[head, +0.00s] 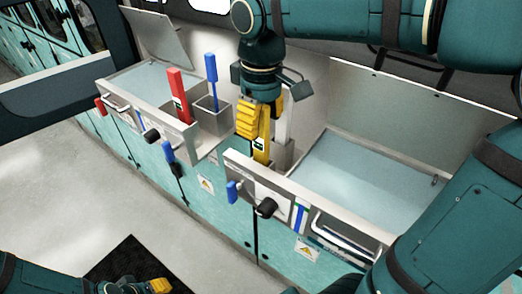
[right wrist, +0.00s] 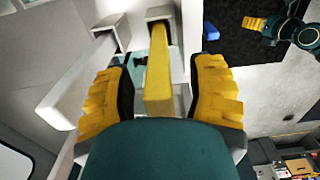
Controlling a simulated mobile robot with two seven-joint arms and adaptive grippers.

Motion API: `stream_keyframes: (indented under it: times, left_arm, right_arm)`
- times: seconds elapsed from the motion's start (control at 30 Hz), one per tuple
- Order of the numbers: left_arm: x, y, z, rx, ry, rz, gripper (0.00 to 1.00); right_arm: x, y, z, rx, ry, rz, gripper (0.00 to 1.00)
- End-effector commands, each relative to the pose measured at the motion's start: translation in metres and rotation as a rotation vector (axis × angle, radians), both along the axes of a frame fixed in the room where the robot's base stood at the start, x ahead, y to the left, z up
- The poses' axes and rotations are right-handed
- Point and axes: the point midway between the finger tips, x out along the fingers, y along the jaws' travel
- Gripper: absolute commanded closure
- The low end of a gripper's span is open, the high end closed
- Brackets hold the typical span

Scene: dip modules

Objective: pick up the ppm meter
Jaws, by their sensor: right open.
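A yellow stick-shaped meter (head: 262,148) stands upright in a grey holder at the inner end of the right dipping module. I take it as the ppm meter; its label cannot be read. My right gripper (head: 259,108) is over its upper part. In the right wrist view, the yellow meter (right wrist: 158,85) stands between the two open yellow fingers (right wrist: 162,80), with gaps on both sides. A white stick (head: 285,125) stands beside it in another holder. My left gripper (head: 150,286) is low at the lower left, far from the meter, partly out of frame.
A red stick (head: 179,95) and a blue stick (head: 212,82) stand in holders on the left module. The right module has a wide water basin (head: 365,180), with a raised lid (head: 420,110) behind it. Black knobs (head: 266,207) and handles stick out from the fronts.

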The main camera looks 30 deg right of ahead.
Motion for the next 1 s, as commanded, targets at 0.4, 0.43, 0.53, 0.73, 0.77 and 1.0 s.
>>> stream_keyframes:
  times: [0.4, 0.43, 0.53, 0.73, 0.77, 1.0]
  left_arm:
    - [0.0, 0.0, 0.0, 0.0, 0.0, 0.0, 0.53]
    - [0.0, 0.0, 0.0, 0.0, 0.0, 0.0, 0.53]
    - [0.0, 0.0, 0.0, 0.0, 0.0, 0.0, 0.53]
    - [0.0, 0.0, 0.0, 0.0, 0.0, 0.0, 0.53]
    - [0.0, 0.0, 0.001, 0.0, 0.0, 0.0, 0.53]
    - [0.0, 0.0, 0.005, -0.001, 0.0, 0.0, 0.53]
  right_arm:
    - [0.0, 0.0, 0.0, 0.0, 0.001, 0.0, 1.0]
    - [0.0, 0.0, 0.0, 0.0, 0.001, 0.0, 1.0]
    - [0.0, 0.0, 0.0, 0.0, 0.001, 0.0, 1.0]
    - [0.0, 0.0, 0.002, 0.001, 0.001, 0.0, 1.0]
    - [0.0, 0.0, 0.003, 0.001, 0.001, 0.0, 1.0]
    - [0.0, 0.0, 0.025, 0.001, -0.002, 0.001, 1.0]
